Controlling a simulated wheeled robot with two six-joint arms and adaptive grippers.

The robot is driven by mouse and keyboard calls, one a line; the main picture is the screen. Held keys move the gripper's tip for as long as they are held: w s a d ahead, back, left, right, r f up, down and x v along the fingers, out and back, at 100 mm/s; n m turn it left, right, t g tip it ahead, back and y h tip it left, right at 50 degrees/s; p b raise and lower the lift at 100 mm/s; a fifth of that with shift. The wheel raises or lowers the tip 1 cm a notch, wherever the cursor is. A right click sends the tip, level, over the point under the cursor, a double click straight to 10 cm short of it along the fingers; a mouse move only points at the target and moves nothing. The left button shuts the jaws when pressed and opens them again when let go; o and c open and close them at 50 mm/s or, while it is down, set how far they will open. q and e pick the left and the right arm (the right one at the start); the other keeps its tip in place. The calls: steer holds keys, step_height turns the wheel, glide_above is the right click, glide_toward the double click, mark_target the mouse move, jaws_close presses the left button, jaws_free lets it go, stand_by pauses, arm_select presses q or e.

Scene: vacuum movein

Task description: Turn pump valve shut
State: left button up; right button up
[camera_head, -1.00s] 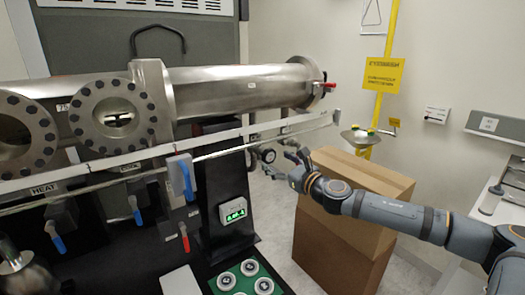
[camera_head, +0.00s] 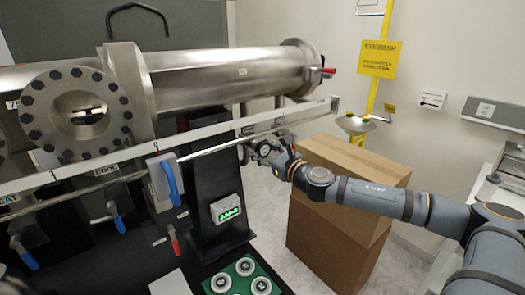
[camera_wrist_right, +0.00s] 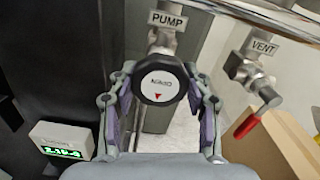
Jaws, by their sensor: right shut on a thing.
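The pump valve (camera_wrist_right: 160,82) is a round knob with a black rim and a white face with a red arrowhead, below a PUMP label (camera_wrist_right: 167,20) in the right wrist view. My right gripper (camera_wrist_right: 161,92) has a finger on each side of the knob and is shut on it. In the head view my right gripper (camera_head: 275,157) reaches in from the right to the pipe end beside the black column, and the knob there is mostly hidden. My left gripper is not in view.
The VENT valve (camera_wrist_right: 262,85) with a red handle is right of the knob. A lit green display (camera_head: 227,208) is on the black column. Cardboard boxes (camera_head: 335,235) stand close under my right arm. A long rail (camera_head: 200,140) runs above the gripper.

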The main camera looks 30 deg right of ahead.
steer(key=shift+c, duration=0.5)
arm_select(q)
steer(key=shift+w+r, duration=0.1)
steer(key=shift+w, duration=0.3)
